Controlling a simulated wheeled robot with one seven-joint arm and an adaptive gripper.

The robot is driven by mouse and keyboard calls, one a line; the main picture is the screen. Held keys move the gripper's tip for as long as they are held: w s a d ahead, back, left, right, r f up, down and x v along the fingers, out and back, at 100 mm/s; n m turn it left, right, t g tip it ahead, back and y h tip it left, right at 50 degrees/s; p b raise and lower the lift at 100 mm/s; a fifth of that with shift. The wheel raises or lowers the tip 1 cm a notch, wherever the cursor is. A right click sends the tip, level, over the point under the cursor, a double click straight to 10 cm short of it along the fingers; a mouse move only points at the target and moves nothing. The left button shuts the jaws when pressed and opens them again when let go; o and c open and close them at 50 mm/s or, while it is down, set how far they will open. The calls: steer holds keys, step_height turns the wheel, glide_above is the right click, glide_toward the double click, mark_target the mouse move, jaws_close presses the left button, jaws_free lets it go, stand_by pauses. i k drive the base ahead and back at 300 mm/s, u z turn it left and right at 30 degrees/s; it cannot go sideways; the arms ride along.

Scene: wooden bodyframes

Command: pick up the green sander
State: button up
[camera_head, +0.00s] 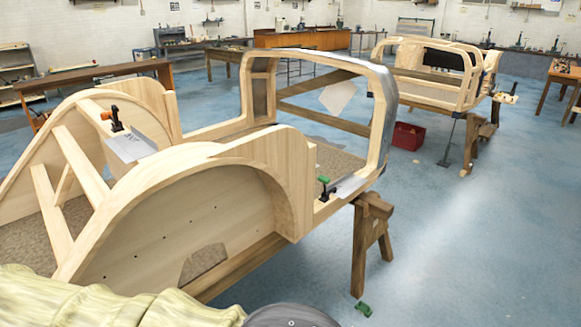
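A small green object (364,309) lies on the blue floor near the bottom of the head view, just right of center. It is small in the picture, but its color fits the green sander. Another green part (323,180) tops a small dark tool on the wooden frame's sill, beside a metal plate; I cannot tell for sure what it is. My gripper is not in view. A dark rounded shape shows at the bottom edge, cut off by the frame.
A large wooden bodyframe (235,180) fills the left and middle, with a wooden trestle (370,235) under its right end. Pale yellow cloth (90,305) covers the lower left. A red box (408,136) stands on the floor farther back.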

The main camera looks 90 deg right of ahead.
mark_target(361, 306)
steer(key=z, duration=3.2)
steer(key=i, duration=1.65)
